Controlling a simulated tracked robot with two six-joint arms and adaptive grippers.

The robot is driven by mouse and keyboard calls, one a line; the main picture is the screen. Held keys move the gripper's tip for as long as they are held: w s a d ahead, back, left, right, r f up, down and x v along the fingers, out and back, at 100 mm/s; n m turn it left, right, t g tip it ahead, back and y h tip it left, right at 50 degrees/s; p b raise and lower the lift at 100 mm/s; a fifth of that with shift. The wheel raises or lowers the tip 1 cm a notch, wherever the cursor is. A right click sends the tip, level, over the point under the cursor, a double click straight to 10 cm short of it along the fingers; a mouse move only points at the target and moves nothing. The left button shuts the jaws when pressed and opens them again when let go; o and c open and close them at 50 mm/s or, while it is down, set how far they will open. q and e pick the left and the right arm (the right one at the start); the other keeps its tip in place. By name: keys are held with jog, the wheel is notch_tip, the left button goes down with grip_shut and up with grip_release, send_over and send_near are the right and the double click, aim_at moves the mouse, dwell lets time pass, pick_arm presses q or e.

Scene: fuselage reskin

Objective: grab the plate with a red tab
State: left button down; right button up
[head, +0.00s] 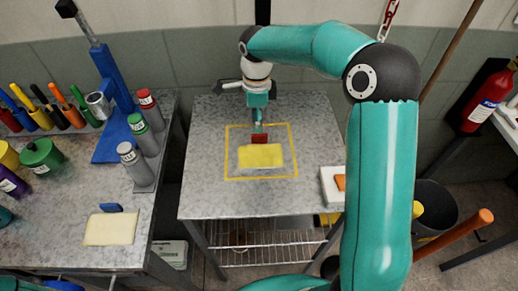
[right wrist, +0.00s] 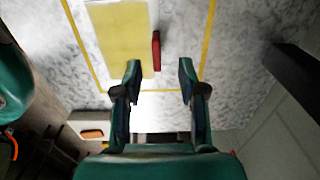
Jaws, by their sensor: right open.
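A pale yellow plate (head: 261,156) lies inside the yellow outline on the middle metal table. Its red tab (head: 259,138) stands at its back edge. My right gripper (head: 257,126) is directly behind and above the tab. In the right wrist view, the red tab (right wrist: 156,50) shows just beyond the open fingertips (right wrist: 159,66), in line with the gap between them. The yellow plate (right wrist: 120,35) extends to the left there. Whether the fingers straddle the tab cannot be told. A second pale plate (head: 109,230) with a blue tab (head: 112,208) lies on the left bench. My left gripper is out of view.
The left bench holds spray cans (head: 147,108), a blue stand (head: 115,75), markers and jars. A dark bin (head: 436,205) and a fire extinguisher (head: 487,100) are at the right.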

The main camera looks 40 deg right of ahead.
aim_at(259, 136)
jog(key=shift+f, duration=0.6)
jog(key=f, duration=0.1)
jog(key=f+p, duration=0.1)
jog(key=f, duration=0.2)
jog(key=shift+s+d+f+p, duration=0.2)
jog(key=shift+s+f+p, duration=0.15)
jog(key=shift+w+f, duration=0.1)
jog(key=shift+f, duration=0.2)
grip_shut()
